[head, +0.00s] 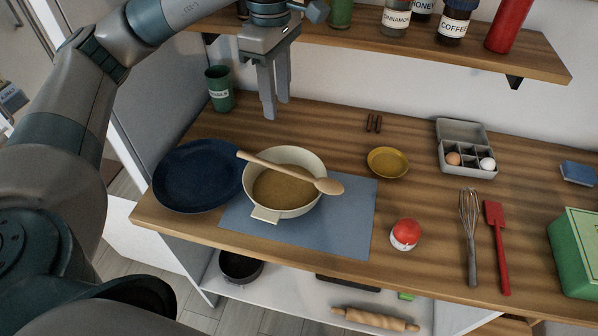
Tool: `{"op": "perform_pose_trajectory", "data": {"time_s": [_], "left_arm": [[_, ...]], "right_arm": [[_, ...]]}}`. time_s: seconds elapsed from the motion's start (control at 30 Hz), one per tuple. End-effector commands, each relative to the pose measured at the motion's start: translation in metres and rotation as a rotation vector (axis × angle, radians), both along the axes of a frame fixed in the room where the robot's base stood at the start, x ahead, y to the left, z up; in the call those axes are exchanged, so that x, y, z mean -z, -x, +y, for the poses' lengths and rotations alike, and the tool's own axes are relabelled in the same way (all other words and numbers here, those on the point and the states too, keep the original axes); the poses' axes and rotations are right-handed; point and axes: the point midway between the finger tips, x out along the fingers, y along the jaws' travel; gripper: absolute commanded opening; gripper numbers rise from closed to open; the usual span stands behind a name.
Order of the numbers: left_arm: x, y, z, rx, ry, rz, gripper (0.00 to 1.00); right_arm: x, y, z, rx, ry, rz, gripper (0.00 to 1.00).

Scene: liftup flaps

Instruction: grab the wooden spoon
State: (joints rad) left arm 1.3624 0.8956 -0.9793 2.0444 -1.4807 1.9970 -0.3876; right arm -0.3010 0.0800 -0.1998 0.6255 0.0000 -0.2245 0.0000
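The wooden spoon (292,173) lies across the top of a cream pot (316,199), its bowl end over the right rim and its handle sticking out past the upper left rim. The pot holds a brownish content and stands on a blue-grey mat (348,223). My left gripper (277,108) hangs above and behind the pot, fingers pointing down. Its fingertips are apart with nothing between them, and it is clear of the spoon. My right gripper is not in view.
A dark blue plate (190,176) sits left of the pot, a green cup (219,88) behind it. A shelf (400,47) with jars runs above the counter. A yellow dish (387,162), egg box (466,137), red-topped timer (405,235), whisk (470,235) and red spatula (498,245) lie to the right.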

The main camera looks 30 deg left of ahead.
Motion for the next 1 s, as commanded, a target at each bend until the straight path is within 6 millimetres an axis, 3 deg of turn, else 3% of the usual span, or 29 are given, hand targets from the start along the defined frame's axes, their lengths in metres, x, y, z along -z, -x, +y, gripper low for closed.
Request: {"op": "perform_pose_trajectory", "data": {"time_s": [0.53, 1.0], "left_arm": [[0.003, 0.000, 0.005, -0.004, -0.016, 0.000, 0.34], [0.046, 0.001, 0.004, -0.003, -0.015, 0.003, 0.34]], "right_arm": [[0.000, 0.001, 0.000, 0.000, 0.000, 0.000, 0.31], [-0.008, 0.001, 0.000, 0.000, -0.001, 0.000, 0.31]]}}
